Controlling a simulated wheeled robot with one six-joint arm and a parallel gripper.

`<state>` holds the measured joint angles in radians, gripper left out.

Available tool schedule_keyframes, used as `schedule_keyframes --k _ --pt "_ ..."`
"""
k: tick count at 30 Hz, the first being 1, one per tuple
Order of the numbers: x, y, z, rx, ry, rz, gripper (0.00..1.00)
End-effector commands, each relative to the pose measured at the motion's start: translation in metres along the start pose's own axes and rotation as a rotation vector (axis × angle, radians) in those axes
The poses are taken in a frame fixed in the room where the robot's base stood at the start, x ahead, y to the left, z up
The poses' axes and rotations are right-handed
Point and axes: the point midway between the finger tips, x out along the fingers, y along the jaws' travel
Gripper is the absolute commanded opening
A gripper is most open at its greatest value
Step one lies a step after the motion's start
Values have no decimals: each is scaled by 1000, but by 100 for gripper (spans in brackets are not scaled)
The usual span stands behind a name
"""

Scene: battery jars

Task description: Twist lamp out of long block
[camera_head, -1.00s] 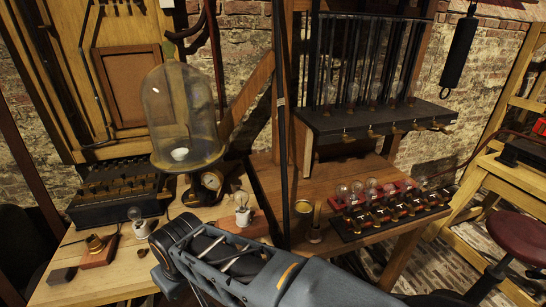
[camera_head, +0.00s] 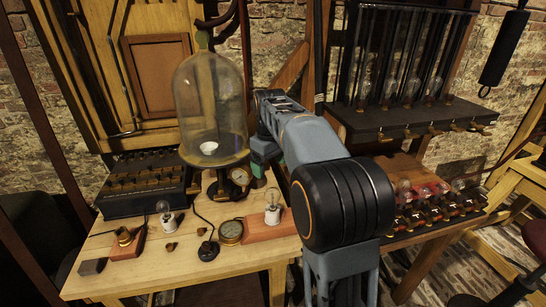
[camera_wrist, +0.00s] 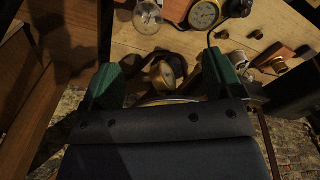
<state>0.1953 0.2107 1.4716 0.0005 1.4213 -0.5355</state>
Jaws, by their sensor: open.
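My gripper (camera_head: 260,160) is behind the lamp, beside the glass dome, partly hidden by my arm. Its green fingers are wide apart and empty in the wrist view (camera_wrist: 163,82). A brass, round-faced part (camera_wrist: 163,73) shows between them, seemingly below; the lamp is not between them.
The tall glass dome (camera_head: 210,105) and its stand gauge (camera_head: 240,176) are close to the gripper. A brass dial (camera_head: 231,232) and a black switch (camera_head: 208,250) lie left of the block. Another lamp (camera_head: 166,220) and a small socket block (camera_head: 128,244) stand farther left.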

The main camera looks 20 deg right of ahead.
Motion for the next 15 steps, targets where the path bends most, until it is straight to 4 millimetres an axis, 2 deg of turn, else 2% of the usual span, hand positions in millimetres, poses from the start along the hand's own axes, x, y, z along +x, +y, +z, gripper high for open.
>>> schedule_keyframes --k 3,8,15 --pt "1 17 -11 -29 -22 -13 86" --pt "9 25 -15 -48 -35 -21 86" --pt "46 25 -14 -50 -37 -22 86"
